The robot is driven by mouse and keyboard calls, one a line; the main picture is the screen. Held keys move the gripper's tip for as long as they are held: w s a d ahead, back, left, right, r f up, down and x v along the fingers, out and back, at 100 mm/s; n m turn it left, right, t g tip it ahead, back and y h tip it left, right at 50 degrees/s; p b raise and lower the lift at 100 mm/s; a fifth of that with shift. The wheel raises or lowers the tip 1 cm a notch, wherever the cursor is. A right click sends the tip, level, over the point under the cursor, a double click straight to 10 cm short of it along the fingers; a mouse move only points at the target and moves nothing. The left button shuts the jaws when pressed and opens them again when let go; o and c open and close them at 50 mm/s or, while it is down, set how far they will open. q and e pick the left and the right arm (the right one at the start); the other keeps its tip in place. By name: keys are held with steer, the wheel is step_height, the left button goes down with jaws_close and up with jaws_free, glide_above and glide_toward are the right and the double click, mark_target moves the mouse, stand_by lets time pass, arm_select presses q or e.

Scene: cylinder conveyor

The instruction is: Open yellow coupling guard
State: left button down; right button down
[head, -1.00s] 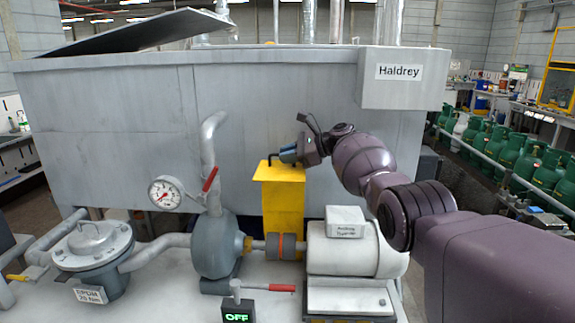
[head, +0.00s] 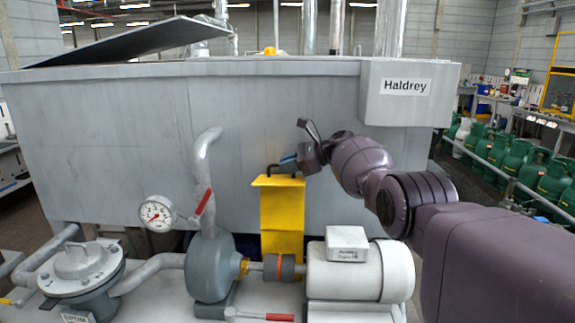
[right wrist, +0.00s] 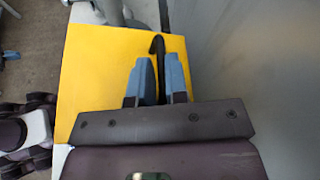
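The yellow coupling guard (head: 282,215) stands upright behind the shaft coupling (head: 280,267), between the grey pump (head: 210,268) and the white motor (head: 358,270). The coupling is uncovered in front of it. A black handle (head: 272,169) sits on the guard's top; it also shows in the right wrist view (right wrist: 157,45). My right gripper (head: 290,158) is at this handle. In the right wrist view its blue fingers (right wrist: 158,80) lie on both sides of the handle, closed in on it. My left gripper is not in view.
A pressure gauge (head: 156,213) and a pipe with a red lever (head: 203,202) stand left of the guard. The large grey tank (head: 120,130) is close behind it.

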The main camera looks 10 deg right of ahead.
steer(key=c, duration=1.2)
jaws_free()
steer(key=shift+d+f, duration=0.1)
steer(key=shift+f, duration=0.25)
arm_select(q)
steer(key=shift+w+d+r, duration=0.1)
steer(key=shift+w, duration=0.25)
arm_select(e)
steer(key=shift+r, duration=0.1)
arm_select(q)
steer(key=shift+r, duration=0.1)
arm_select(e)
steer(key=shift+s+d+r+p, duration=0.15)
steer(key=shift+d+r+p, duration=0.25)
steer(key=shift+p, duration=0.4)
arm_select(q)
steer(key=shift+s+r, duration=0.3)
arm_select(e)
steer(key=s+d, duration=0.4)
steer(key=d, duration=0.7)
steer(key=shift+s+d+f, duration=0.15)
steer(key=shift+s+d, duration=0.05)
